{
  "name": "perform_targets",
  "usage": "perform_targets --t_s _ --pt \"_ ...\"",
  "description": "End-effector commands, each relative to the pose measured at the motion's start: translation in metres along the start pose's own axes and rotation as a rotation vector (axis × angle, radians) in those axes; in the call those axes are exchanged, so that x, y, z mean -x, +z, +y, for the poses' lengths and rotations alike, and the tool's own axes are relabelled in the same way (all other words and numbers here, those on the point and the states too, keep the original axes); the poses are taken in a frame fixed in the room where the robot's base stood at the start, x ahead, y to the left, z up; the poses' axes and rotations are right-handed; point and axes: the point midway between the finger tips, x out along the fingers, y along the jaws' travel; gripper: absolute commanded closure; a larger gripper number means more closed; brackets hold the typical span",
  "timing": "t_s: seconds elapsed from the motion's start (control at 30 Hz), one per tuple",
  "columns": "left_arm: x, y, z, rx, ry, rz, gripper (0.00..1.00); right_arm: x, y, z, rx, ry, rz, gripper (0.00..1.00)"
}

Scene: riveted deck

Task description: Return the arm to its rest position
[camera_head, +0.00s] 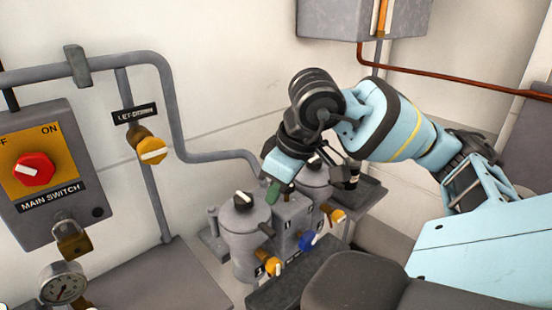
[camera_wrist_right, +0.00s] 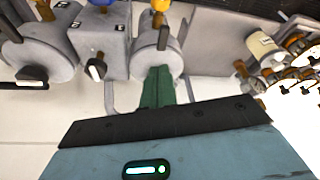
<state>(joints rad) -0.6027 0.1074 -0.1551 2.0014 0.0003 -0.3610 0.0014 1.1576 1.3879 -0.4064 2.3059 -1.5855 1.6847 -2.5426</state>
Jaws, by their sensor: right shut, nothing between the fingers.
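My right arm (camera_head: 398,125), light blue with dark joints, reaches in from the right in the head view and bends down over the grey filter unit. My right gripper (camera_head: 273,192) points down with its green fingers together and empty. In the head view its tips overlap the left grey canister (camera_head: 243,240); I cannot tell whether they touch it. In the right wrist view the shut green fingers (camera_wrist_right: 158,88) lie in front of a grey canister (camera_wrist_right: 150,62). My left gripper is not in view.
The filter unit carries yellow valve handles (camera_head: 272,266) and a blue one (camera_head: 307,241). A main switch box (camera_head: 80,150) with a red knob (camera_head: 35,169), a padlock (camera_head: 71,239) and a gauge (camera_head: 62,283) are at left. A grey cabinet (camera_head: 335,18) hangs above the arm.

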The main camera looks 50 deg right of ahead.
Motion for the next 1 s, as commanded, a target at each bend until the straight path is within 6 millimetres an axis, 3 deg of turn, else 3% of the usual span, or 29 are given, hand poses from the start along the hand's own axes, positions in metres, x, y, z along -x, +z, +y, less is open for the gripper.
perform_targets --t_s 0.03,0.2,0.77,0.87,1.0 --pt "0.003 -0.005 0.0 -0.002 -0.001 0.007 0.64 0.009 0.0 -0.002 0.001 0.001 0.005 1.0" --pt "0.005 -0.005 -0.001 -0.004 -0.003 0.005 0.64 0.018 0.003 -0.005 0.0 -0.001 0.0 1.0" --pt "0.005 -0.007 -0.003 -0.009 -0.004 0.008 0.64 0.017 0.004 -0.009 -0.003 -0.016 -0.004 1.0" --pt "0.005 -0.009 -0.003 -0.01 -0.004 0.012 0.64 0.007 0.001 -0.027 -0.033 -0.097 0.001 1.0" --pt "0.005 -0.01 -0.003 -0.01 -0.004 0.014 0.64 -0.015 -0.004 -0.087 -0.169 -0.375 -0.008 1.0"
